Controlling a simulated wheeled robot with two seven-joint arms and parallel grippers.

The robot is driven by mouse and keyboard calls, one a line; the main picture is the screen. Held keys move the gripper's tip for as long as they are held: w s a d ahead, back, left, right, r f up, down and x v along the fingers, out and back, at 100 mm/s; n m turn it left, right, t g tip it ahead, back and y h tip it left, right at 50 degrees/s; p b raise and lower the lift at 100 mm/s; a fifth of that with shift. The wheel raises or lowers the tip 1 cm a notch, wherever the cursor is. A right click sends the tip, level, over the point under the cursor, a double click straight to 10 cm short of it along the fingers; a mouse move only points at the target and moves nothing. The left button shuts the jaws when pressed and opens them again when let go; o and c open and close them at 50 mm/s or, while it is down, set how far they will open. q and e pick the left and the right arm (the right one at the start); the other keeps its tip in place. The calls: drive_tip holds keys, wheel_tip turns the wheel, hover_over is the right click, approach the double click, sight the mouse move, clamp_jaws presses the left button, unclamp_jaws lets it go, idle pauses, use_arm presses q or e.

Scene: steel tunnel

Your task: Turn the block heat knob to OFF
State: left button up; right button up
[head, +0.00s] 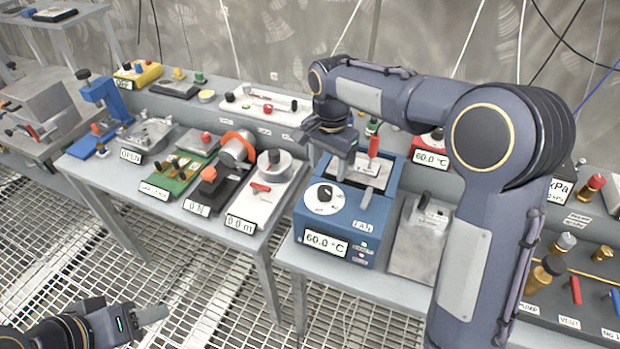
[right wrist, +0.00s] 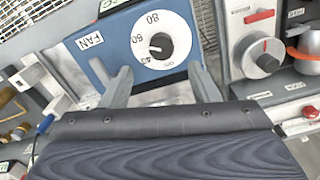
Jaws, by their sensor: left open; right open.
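The block heater is a blue box (head: 380,215) on the right-hand bench, with a 60.0 °C display (head: 326,243) and a FAN label. On it is a white dial with a small black knob (head: 325,193). In the right wrist view the knob (right wrist: 160,46) sits on the dial, marked with 40, 60 and 80; smaller lettering is too blurred to read surely. My right gripper (head: 345,165) is open above the heater, its fingers apart and pointing toward the dial, not touching the knob. My left gripper (head: 150,316) is open and empty at the lower left, away from the benches.
A red-handled tool (head: 374,146) stands at the back of the heater. A white device with a red lever (head: 263,190) stands to its left and a grey metal box (head: 418,240) to its right. Grated floor (head: 190,265) lies open in front.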

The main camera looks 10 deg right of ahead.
sight(325, 189)
drive_tip(key=shift+w+a+f, duration=0.15)
drive_tip(key=shift+f, duration=0.15)
wheel_tip(325, 189, down, 7)
drive_tip(key=shift+f+p, duration=0.2)
drive_tip(key=shift+p, duration=0.2)
drive_tip(key=c, duration=1)
drive_tip(key=shift+o, duration=0.2)
